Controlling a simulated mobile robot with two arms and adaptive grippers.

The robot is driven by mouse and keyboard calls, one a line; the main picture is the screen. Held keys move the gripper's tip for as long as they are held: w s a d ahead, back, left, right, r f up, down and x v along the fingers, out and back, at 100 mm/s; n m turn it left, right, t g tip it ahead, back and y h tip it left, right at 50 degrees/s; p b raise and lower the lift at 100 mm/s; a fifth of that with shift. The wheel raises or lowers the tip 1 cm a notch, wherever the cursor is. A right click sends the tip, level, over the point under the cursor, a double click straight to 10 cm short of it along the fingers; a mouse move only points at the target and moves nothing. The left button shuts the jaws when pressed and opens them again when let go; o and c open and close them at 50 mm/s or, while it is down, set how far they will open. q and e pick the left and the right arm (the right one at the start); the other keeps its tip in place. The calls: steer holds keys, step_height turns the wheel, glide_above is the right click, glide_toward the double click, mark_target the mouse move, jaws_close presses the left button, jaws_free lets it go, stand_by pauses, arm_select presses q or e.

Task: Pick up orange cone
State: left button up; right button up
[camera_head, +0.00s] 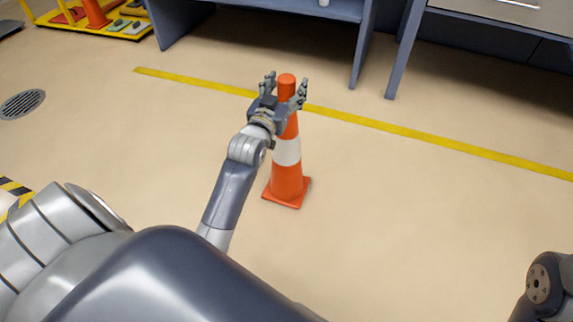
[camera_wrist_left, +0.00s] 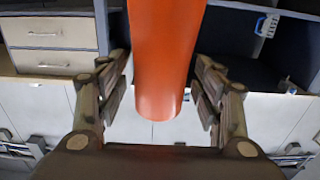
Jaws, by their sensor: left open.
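The orange cone (camera_head: 289,182) stands upright on the floor near the middle of the head view, with a white band and a square orange base. My left gripper (camera_head: 286,83) is open at the cone's narrow top, with one finger on each side of it. In the left wrist view the orange top part of the cone (camera_wrist_left: 166,50) lies between the two open fingers of the left gripper (camera_wrist_left: 162,62). A gap shows on both sides there, so the fingers look clear of it. My right gripper is out of view.
A yellow rack (camera_head: 152,38) at the top left holds orange cones and other items. Blue-grey benches (camera_head: 330,10) stand along the back. A yellow line (camera_head: 400,130) crosses the floor, and a round drain (camera_head: 22,103) is at left. The floor around the cone is clear.

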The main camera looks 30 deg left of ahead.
arm_select(q)
jaws_close()
steer(key=shift+r, duration=0.1)
steer(key=shift+r, duration=0.15)
